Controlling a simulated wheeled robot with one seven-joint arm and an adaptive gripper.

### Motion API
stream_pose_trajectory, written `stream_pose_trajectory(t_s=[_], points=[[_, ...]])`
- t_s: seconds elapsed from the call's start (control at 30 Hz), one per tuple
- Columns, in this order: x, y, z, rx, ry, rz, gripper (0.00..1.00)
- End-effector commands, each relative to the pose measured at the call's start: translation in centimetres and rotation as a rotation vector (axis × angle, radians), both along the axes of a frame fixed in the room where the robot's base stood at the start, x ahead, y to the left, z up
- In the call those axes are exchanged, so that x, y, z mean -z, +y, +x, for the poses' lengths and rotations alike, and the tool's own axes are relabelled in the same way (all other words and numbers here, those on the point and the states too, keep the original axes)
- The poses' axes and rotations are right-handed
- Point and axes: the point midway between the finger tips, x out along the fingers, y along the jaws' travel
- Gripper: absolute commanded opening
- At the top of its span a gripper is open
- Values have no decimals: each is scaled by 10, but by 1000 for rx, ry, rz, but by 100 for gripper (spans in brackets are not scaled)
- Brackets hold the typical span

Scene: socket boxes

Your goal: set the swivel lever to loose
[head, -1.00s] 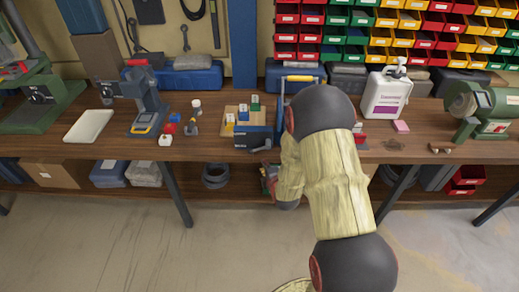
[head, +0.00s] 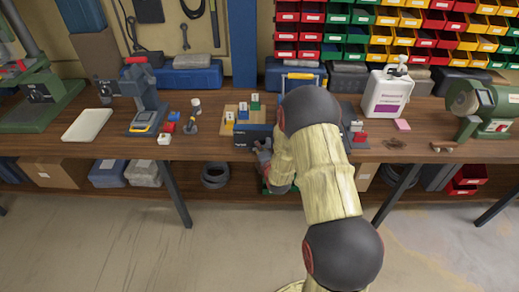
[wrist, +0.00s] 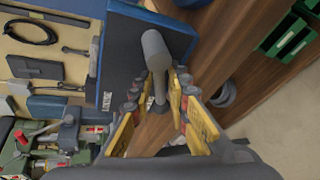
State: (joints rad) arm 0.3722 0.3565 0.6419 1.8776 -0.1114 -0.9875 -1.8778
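The blue box (head: 245,139) stands at the front edge of the workbench, partly behind my arm in the head view. A grey swivel lever (wrist: 156,52) with a thick round end sticks out from the panel. My gripper (wrist: 159,90) is open, with its yellow-padded fingers on either side of the lever. I cannot tell whether either finger touches it. In the head view my gripper (head: 263,150) is at the box's front, mostly covering the lever.
The wooden workbench (head: 110,150) holds small coloured blocks on a board (head: 229,110) behind the box and a white tray (head: 88,125) at left. A white jug (head: 387,95) and a green grinder (head: 492,112) stand at right. The floor in front is clear.

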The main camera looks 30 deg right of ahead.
Motion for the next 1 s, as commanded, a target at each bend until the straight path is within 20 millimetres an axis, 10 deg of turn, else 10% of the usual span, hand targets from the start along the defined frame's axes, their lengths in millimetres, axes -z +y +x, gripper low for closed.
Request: stream_pose_trajectory(t_s=[1.0], points=[[1,0,0,1,1,1,0]])
